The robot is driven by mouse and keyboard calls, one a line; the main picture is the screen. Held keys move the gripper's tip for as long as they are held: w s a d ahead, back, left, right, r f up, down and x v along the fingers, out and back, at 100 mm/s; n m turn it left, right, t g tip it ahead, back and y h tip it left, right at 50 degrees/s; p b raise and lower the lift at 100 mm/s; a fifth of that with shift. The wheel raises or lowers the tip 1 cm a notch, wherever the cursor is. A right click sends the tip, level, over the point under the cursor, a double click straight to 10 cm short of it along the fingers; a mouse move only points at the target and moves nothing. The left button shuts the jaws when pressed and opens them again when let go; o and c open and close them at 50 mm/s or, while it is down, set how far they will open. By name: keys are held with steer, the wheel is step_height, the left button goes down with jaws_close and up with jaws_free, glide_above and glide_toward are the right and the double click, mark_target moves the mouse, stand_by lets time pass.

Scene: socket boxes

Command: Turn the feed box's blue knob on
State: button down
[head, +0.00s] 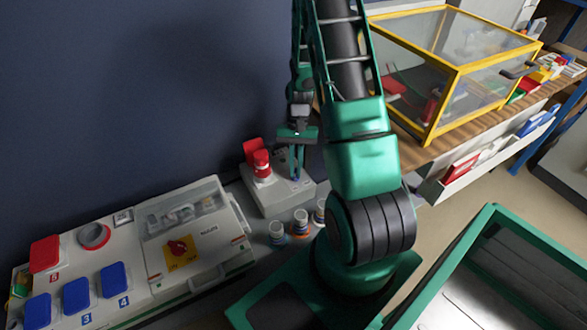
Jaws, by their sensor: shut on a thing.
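The small light-grey box (268,199), which looks like the feed box, stands on the grey surface at the middle of the head view. A red plug or socket part (262,165) stands on its left side. A small blue knob (295,179) is on its right side, mostly hidden by my fingers. My gripper (297,173) points down over that side of the box and is shut on the blue knob. The knob's angle and any on or off mark cannot be made out.
A larger panel box (140,255) at the left carries blue and red covers and a red rotary switch on yellow (180,250). A yellow-framed clear case (450,70) stands right; a green-rimmed bin (490,215) is at lower right.

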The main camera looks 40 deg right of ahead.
steer(key=shift+w+m+t, duration=0.1)
steer(key=shift+m+t, duration=0.3)
steer(key=shift+m, duration=0.6)
steer(key=shift+a+y, duration=0.1)
steer(key=shift+y, duration=0.2)
steer(key=c, duration=1.8)
jaws_free()
steer(key=shift+c, duration=0.2)
steer(key=v, duration=1)
steer(key=shift+r, duration=0.35)
steer(key=shift+w, duration=0.1)
